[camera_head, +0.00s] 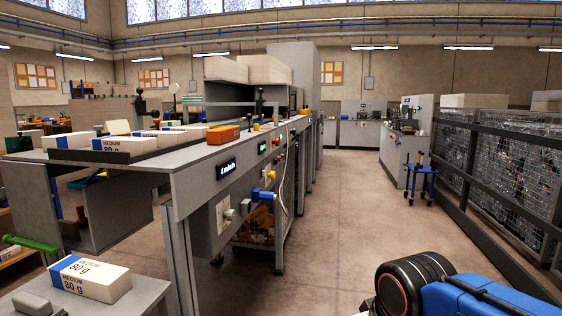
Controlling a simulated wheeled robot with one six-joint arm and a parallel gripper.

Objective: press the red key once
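A small red spot (276,142) shows on the front panel of the long grey machine bench (190,185), right of a small green-lit display (262,148). It may be the red key, but it is too small to tell for sure. Nothing touches it in this view. My gripper is not in view. Only a blue and black part of my arm shows at the lower right corner, well apart from the panel.
A lit display (227,168) and a blue handle (262,193) sit on the bench front. A wrapped ream (92,280) lies on a grey surface at lower left.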

